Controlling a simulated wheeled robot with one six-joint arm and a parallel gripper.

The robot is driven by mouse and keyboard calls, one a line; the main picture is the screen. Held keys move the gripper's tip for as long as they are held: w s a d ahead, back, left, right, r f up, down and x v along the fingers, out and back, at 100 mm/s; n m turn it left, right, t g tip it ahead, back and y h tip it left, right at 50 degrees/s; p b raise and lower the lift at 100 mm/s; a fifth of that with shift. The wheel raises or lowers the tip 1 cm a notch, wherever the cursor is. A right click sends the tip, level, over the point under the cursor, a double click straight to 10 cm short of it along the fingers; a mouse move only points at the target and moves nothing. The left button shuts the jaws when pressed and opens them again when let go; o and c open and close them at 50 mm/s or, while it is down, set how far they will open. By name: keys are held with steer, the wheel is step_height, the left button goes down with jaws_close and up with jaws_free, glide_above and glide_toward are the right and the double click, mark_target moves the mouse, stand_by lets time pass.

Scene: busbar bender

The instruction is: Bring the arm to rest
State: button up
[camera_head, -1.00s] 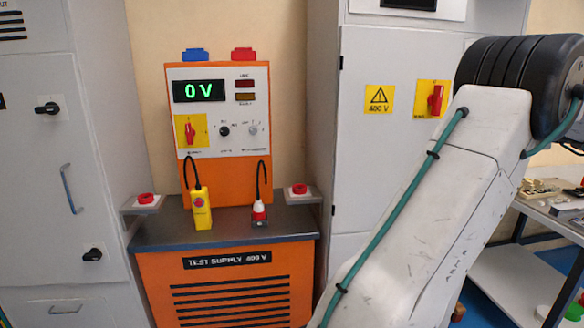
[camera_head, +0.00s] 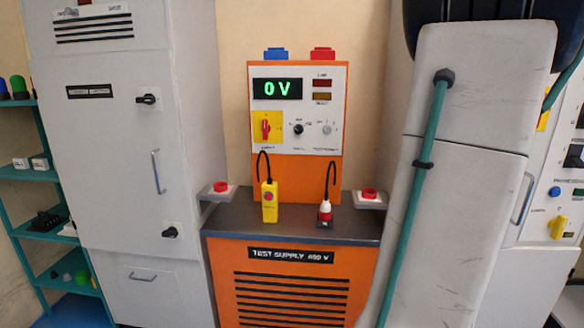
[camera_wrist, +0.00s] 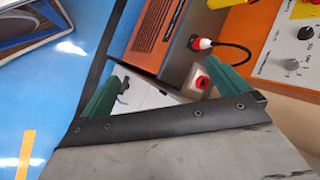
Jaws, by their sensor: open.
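My gripper (camera_wrist: 168,88) shows in the wrist view, with its two green fingers spread wide apart and nothing held between them. Beyond the fingers, that tilted view shows part of the orange test supply (camera_wrist: 157,38), a red and white plug (camera_wrist: 201,44) and a red button on a pale box (camera_wrist: 200,84). I cannot tell how far these are from the fingertips. In the head view my pale arm with its green cable fills much of the right side. The gripper itself is not seen there.
The orange test supply (camera_head: 300,285) stands in the middle, its display (camera_head: 277,89) reading 0 V. A yellow pendant (camera_head: 269,201) and the plug (camera_head: 325,212) are on its top. A grey cabinet (camera_head: 120,200) and green shelves (camera_head: 38,174) stand left. Blue floor (camera_wrist: 50,90) is open in the wrist view.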

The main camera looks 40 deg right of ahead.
steer(key=w+a+f+n+g+y, duration=0.1)
steer(key=w+a+n+g, duration=0.25)
steer(key=a, duration=0.75)
steer(key=w+a+f+n+g, duration=0.2)
steer(key=w+a+n, duration=0.2)
steer(key=a, duration=0.8)
steer(key=s+a+n+h, duration=0.1)
steer(key=a+n, duration=0.4)
steer(key=a, duration=0.5)
steer(key=s+a+n+h, duration=0.1)
steer(key=s+a+n, duration=0.2)
steer(key=a+n, duration=0.3)
steer(key=a, duration=0.4)
steer(key=shift+s+a+f, duration=0.15)
steer(key=shift+a+f, duration=0.1)
steer(key=shift+f, duration=0.1)
steer(key=shift+n, duration=0.25)
